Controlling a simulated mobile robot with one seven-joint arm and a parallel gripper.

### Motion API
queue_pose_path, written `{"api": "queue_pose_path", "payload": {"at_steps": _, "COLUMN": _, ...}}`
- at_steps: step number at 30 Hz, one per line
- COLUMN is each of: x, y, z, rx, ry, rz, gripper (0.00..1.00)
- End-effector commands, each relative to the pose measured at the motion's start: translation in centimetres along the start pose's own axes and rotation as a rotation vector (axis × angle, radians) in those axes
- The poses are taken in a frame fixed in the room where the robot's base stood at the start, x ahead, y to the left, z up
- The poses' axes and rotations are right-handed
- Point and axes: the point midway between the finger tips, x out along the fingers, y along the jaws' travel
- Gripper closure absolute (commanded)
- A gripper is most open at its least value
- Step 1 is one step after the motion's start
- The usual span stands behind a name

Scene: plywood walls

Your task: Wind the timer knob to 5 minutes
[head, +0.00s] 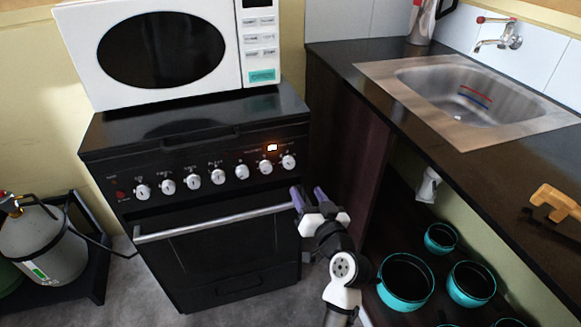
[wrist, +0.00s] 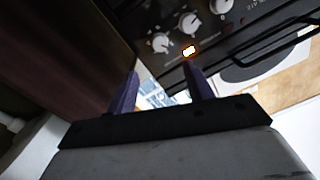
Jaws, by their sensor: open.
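The black stove's front panel (head: 205,185) carries a row of several white knobs. The rightmost knob (head: 289,162) sits just right of a glowing orange indicator (head: 271,147); another knob (head: 265,167) is below that light. The labels are too small to tell which one is the timer. My gripper (head: 308,192), with purple fingers, is open and empty, in front of the stove's right edge, just below and right of the rightmost knob in the picture. In the wrist view the rightmost knob (wrist: 160,42) shows beyond and between the open fingertips (wrist: 162,75), apart from them.
A silver oven handle (head: 215,222) crosses the door below the knobs. A white microwave (head: 165,50) stands on the stove. A dark cabinet side (head: 340,140) is close right of my gripper. Teal pots (head: 405,285) sit under the sink counter; a gas cylinder (head: 40,245) stands at left.

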Motion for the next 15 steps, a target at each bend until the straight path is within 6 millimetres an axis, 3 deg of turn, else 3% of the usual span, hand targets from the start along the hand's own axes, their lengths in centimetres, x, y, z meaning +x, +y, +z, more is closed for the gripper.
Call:
{"api": "queue_pose_path", "payload": {"at_steps": 9, "x": 7.0, "y": -0.2, "z": -0.2, "rx": 0.002, "ry": 0.000, "rz": -0.003, "gripper": 0.49}}
{"api": "queue_pose_path", "payload": {"at_steps": 15, "x": 9.9, "y": -0.1, "z": -0.1, "rx": 0.003, "ry": 0.000, "rz": -0.002, "gripper": 0.49}}
